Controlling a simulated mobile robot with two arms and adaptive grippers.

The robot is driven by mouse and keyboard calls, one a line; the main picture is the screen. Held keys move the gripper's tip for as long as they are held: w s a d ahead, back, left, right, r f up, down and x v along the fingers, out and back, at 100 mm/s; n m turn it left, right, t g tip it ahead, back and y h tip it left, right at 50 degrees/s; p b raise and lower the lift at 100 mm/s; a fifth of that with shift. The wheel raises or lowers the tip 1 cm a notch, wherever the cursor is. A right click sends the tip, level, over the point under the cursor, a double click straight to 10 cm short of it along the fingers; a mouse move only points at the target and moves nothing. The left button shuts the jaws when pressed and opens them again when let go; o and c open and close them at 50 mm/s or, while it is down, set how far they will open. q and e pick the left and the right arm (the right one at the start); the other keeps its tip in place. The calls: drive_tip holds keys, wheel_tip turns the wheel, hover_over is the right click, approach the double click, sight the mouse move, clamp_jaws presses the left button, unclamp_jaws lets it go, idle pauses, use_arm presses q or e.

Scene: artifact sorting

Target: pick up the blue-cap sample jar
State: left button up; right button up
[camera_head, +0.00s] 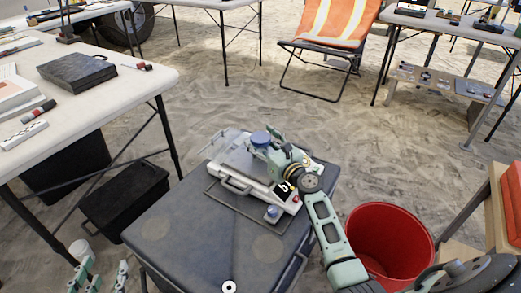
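The blue-cap sample jar (260,138) shows by its round blue cap at the tip of my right gripper (264,150), above the pale case on the dark crate. The green fingers cover most of its body. I cannot tell whether they press on it or only stand around it. My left gripper (103,275) is at the bottom left, its two pale green fingers apart and nothing between them.
A dark grey crate (165,222) carries the pale case (236,178) and a small clear jar with a bluish lid (271,213). A red bucket (391,235) stands right of the crate, beside my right arm. A white table (140,80) is at the left, with a black bin (125,200) below.

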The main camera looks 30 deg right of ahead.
drive_tip(key=c, duration=0.9)
drive_tip(key=shift+c, duration=0.3)
